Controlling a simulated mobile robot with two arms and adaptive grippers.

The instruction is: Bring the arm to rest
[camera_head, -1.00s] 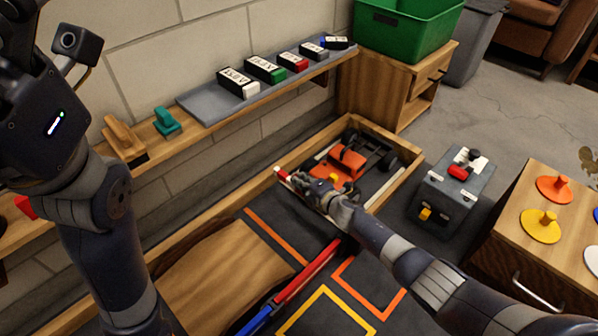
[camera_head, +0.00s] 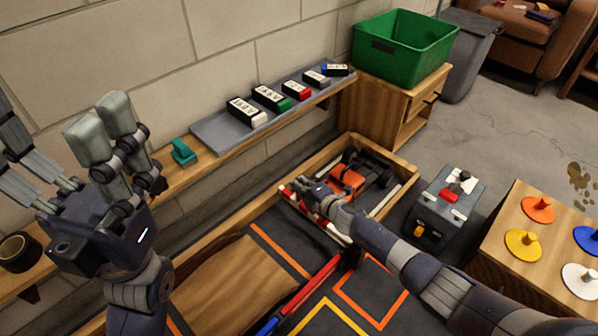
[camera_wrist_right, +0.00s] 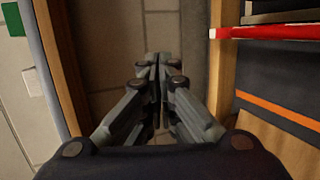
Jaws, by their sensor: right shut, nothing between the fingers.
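My right arm reaches in from the right in the head view. Its gripper (camera_head: 304,190) is over the near left side of the wooden-walled pit, beside an orange car (camera_head: 350,180). In the right wrist view the right gripper (camera_wrist_right: 158,75) has its fingers together, with nothing between them. My left arm stands at the left of the head view. Its gripper (camera_head: 70,125) points up, fingers spread and empty, in front of the wall and shelf. A red-and-white bar (camera_head: 288,192) lies close to the right gripper; its red end also shows in the wrist view (camera_wrist_right: 265,32).
A shelf holds a grey tray (camera_head: 208,138) with labelled blocks and a teal piece (camera_head: 183,152). A green bin (camera_head: 400,48) stands on a wooden cabinet (camera_head: 370,108). A grey control box (camera_head: 440,200) and a cabinet with coloured discs (camera_head: 523,243) stand at right.

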